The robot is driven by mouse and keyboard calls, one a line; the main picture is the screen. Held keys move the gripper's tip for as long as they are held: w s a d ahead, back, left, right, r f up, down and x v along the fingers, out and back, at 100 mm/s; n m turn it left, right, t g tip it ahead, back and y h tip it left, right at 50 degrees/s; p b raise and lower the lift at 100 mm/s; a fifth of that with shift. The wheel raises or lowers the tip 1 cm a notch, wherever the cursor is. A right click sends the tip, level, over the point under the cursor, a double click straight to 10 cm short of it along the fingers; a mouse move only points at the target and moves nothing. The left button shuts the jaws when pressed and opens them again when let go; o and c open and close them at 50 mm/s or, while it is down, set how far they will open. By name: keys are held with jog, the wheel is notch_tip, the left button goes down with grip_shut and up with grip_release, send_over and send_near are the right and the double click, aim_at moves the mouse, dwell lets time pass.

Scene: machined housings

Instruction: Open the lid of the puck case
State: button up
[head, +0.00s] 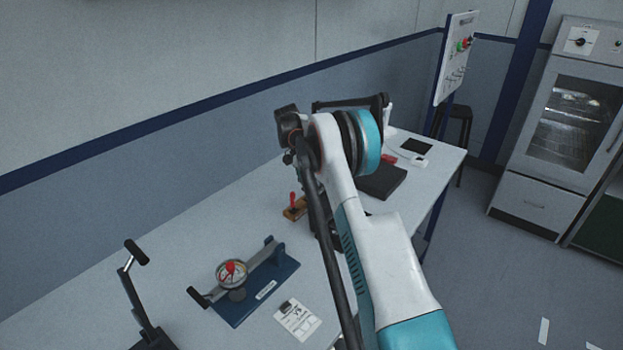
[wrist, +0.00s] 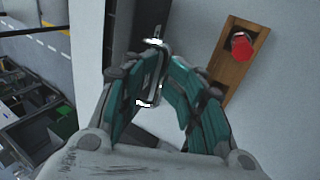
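A flat dark case (head: 383,181), likely the puck case, lies on the table to the right of my arm in the head view. Its lid looks shut. In the wrist view a dark edge, likely of this case (wrist: 124,28), shows at the top, with a bright metal handle or latch (wrist: 152,75) at its side. My gripper (wrist: 154,68) is open, its green-padded fingers apart on either side of the metal piece. I cannot tell whether they touch it. In the head view my arm hides the gripper and this contact area.
A wooden block with a red knob (wrist: 241,44) is close to the right finger; it also shows in the head view (head: 294,208). A gauge fixture (head: 256,287), a card (head: 297,319) and a black-handled clamp (head: 143,295) occupy the near table. A dark square pad (head: 416,146) lies farther back.

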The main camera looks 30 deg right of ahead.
jog(key=v, duration=1.1)
jog(key=shift+w+r, duration=0.15)
jog(key=shift+r, duration=0.1)
